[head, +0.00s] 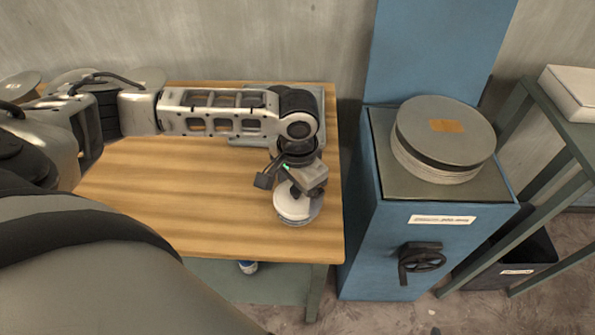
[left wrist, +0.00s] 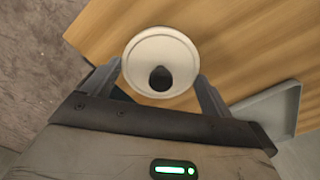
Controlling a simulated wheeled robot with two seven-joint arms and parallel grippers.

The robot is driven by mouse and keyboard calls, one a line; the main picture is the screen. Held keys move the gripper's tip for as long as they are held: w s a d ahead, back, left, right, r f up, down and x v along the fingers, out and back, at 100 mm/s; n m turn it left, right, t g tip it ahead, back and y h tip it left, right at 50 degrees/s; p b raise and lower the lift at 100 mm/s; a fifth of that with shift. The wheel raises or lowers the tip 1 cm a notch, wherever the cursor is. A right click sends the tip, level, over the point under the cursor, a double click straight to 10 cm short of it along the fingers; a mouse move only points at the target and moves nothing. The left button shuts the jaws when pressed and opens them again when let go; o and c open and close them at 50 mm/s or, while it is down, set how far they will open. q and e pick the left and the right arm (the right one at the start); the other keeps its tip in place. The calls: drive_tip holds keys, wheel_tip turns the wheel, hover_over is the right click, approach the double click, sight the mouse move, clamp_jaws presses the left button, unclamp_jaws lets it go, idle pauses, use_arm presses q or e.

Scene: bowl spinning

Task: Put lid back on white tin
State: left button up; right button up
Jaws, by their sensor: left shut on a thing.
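A round white lid (left wrist: 160,42) with a dark knob fills the space between the fingers of my left gripper (left wrist: 160,72) in the left wrist view. The fingers are spread wide and hold it at opposite sides of its rim. In the head view my left gripper (head: 292,188) points down over the white lid (head: 291,206), near the table's front right corner. A pale rounded edge shows just below the lid, likely the white tin (head: 301,222). I cannot tell whether the lid rests on it or hangs just above. My right gripper is not in view.
The wooden table (head: 160,205) is mostly clear to the left. A grey tray (head: 250,143) lies at its back right, partly behind my arm. A blue machine (head: 375,235) with a round stack of discs (head: 445,140) stands close right of the table.

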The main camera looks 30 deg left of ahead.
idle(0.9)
use_arm(q)
drive_tip(key=o, duration=0.8)
drive_tip(key=shift+r, duration=0.1)
drive_tip(key=shift+r, duration=3.4)
clamp_jaws()
drive_tip(key=shift+f, duration=0.15)
